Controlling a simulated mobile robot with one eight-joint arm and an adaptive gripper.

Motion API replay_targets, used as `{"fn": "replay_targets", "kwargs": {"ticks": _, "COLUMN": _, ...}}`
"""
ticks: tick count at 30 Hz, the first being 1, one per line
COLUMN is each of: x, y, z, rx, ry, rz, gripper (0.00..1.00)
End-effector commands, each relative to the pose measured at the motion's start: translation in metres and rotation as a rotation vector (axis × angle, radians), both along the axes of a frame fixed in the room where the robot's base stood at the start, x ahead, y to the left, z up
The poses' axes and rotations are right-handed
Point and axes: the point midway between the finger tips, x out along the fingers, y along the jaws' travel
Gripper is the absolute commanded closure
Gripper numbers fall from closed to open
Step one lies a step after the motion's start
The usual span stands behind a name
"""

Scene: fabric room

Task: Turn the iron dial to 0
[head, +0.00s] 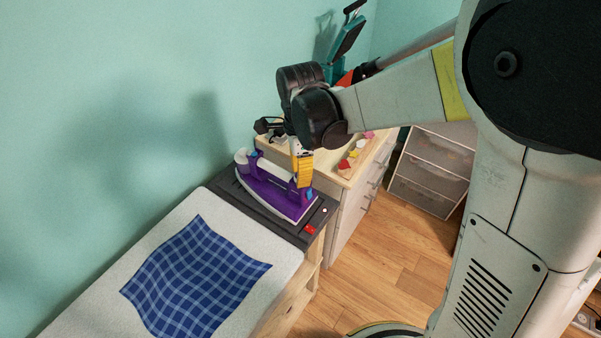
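The purple and white iron (273,193) lies on a dark rest (315,226) at the far end of the ironing board. My gripper (302,180) reaches down from above to the right rear part of the iron, at or close to its body. Its yellow finger part shows, but the fingertips are too small to tell whether they are open or shut. I cannot make out the dial or its setting; the gripper and iron body may cover it.
The white board (95,262) carries a blue checked cloth (195,275). A drawer cabinet (348,207) with small coloured items on top stands behind the rest. A red switch (310,230) sits on the rest's edge. Wooden floor (385,265) is open at the right.

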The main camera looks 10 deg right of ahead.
Motion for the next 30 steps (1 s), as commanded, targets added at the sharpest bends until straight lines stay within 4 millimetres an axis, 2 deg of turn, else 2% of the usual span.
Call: {"fn": "replay_targets", "kwargs": {"ticks": 30, "x": -0.0006, "y": -0.0001, "z": -0.0005, "rx": 0.001, "ry": 0.001, "rz": 0.963, "gripper": 1.0}}
